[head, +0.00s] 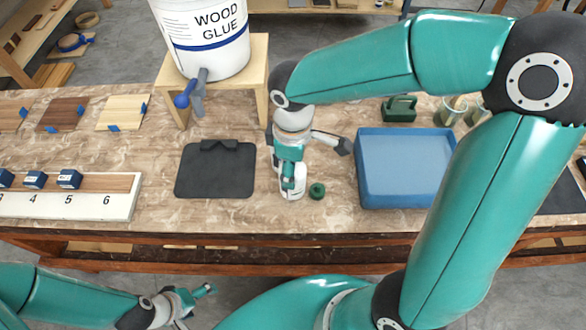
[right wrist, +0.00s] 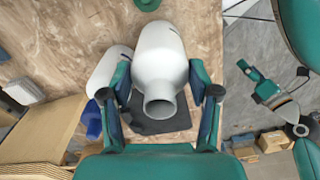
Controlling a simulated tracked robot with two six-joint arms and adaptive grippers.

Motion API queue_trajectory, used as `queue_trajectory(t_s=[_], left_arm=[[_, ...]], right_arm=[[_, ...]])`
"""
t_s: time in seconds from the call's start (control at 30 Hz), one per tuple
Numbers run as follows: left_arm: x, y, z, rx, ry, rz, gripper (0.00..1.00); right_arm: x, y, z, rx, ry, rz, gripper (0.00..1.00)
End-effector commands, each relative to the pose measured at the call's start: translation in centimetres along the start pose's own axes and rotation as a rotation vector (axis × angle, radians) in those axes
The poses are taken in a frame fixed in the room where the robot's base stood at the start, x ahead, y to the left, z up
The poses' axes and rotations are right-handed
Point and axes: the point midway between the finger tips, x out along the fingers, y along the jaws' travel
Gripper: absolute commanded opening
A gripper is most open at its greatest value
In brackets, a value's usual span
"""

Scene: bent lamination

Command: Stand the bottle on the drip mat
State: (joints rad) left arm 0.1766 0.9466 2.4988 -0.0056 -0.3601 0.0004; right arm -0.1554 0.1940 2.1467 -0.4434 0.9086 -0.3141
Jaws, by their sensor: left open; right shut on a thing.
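The white bottle (head: 292,187) is near the table's front, right of the black drip mat (head: 215,180) and apart from it in the head view. My right gripper (head: 289,172) is shut on it from above. In the right wrist view the bottle (right wrist: 160,65) sits between both fingers (right wrist: 161,98), its open neck facing the camera. The mat (right wrist: 160,122) shows partly behind it. Whether the bottle touches the table is unclear. My left gripper (head: 199,304) is open and empty, low in front of the table.
A green cap (head: 317,190) lies right of the bottle. A blue tray (head: 404,195) stands further right. A wood glue bucket (head: 205,40) with a blue tap (head: 185,97) sits on a wooden stand (head: 258,75) behind the mat. A numbered board (head: 90,207) lies left.

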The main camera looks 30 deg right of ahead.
Motion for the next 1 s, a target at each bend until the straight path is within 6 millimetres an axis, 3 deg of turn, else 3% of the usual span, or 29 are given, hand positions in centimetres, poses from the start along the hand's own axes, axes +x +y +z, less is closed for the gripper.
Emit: queue_trajectory(t_s=[0.13,0.5,0.53,0.67,1.0], left_arm=[[0.1,0.0,0.0,0.000,0.000,0.000,0.85],[0.4,-0.1,0.0,0.000,0.000,0.000,0.85],[0.3,-0.1,0.0,0.000,0.000,0.000,0.85],[0.3,-0.1,0.0,0.000,0.000,0.000,0.85],[0.2,-0.1,0.0,0.000,0.000,0.000,0.85]], right_arm=[[1.7,0.0,0.0,0.000,-0.001,-0.002,0.18],[2.2,0.0,0.0,0.001,0.001,0.000,0.18],[2.1,0.0,0.0,0.000,0.001,0.000,0.64],[2.1,0.0,0.0,0.001,0.001,-0.001,0.86],[1.9,0.0,0.0,0.000,0.001,-0.001,0.86]])
